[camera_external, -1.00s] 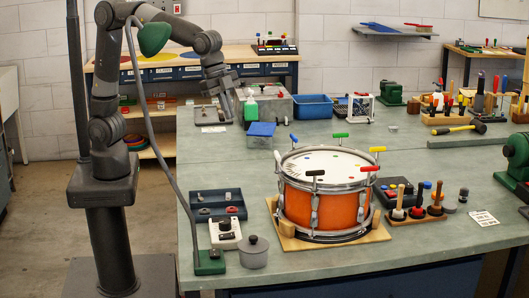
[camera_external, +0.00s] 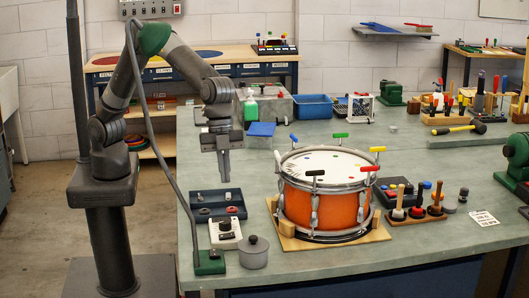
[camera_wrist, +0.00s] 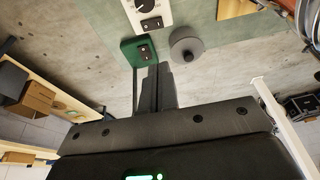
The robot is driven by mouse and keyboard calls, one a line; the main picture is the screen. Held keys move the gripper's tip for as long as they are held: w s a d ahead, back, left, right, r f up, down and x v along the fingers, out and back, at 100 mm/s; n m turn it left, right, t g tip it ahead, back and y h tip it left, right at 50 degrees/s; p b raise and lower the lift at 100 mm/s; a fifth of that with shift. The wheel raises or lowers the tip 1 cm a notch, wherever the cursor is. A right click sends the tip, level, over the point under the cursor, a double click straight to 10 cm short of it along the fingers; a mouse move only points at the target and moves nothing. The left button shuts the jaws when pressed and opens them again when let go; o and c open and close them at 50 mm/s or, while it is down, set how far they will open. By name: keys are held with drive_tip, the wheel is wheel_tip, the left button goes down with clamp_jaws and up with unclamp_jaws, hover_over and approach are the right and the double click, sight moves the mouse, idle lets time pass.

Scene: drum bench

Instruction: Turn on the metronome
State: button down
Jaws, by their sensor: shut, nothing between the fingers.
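A small white box (camera_external: 226,234) with a dark dial, a red button and a dark switch-like part lies near the bench's front left corner. It looks like the metronome, though I cannot read any label. In the wrist view the white box (camera_wrist: 150,12) is at the top edge, partly cut off, with its dial and dark switch showing. My gripper (camera_external: 224,175) points down above the bench's left side, behind and above the white box. Its fingers are together and empty. In the wrist view my gripper (camera_wrist: 156,67) shows below the white box, apart from it.
An orange drum (camera_external: 325,205) on a wooden board stands to the right.

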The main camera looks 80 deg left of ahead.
sight(233, 234)
drive_tip(key=shift+f, duration=0.1)
drive_tip(key=x, duration=0.8)
drive_tip(key=a+x, duration=0.1)
drive_tip(key=x, duration=0.3)
drive_tip(key=shift+w+d+f, duration=0.1)
drive_tip(key=shift+w+f, duration=0.1)
drive_tip(key=shift+f, duration=0.7)
drive_tip(key=shift+w+f, duration=0.1)
drive_tip(key=shift+w+f, duration=0.1)
drive_tip(key=shift+f, duration=0.1)
drive_tip(key=shift+s+r, duration=0.3)
drive_tip(key=shift+s, duration=0.5)
